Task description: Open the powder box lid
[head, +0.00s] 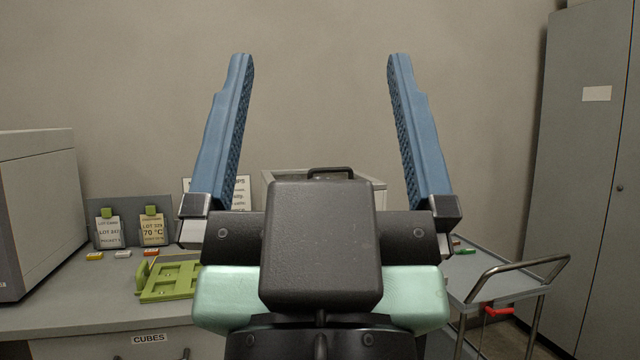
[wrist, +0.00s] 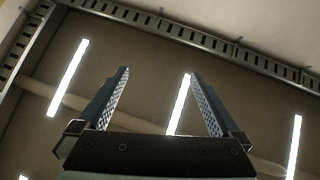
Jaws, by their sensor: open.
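My gripper (head: 320,75) fills the middle of the head view, pointing up, with its two blue ridged fingers wide apart and nothing between them. It also shows open in the wrist view (wrist: 158,72), against the ceiling. Behind my gripper stands a pale grey box (head: 378,187) with a dark handle (head: 330,171) at its top. It may be the powder box, but my gripper hides most of it, so I cannot tell the lid's state. My gripper is not touching it in the picture, as far as I can see.
A bench (head: 60,318) holds a green tray (head: 168,292), label cards (head: 154,228) and small coloured blocks. A large grey machine (head: 35,205) stands at left. A trolley (head: 487,262) with a metal handle is at right, before a tall cabinet (head: 580,180). Ceiling lamps (wrist: 68,78) show overhead.

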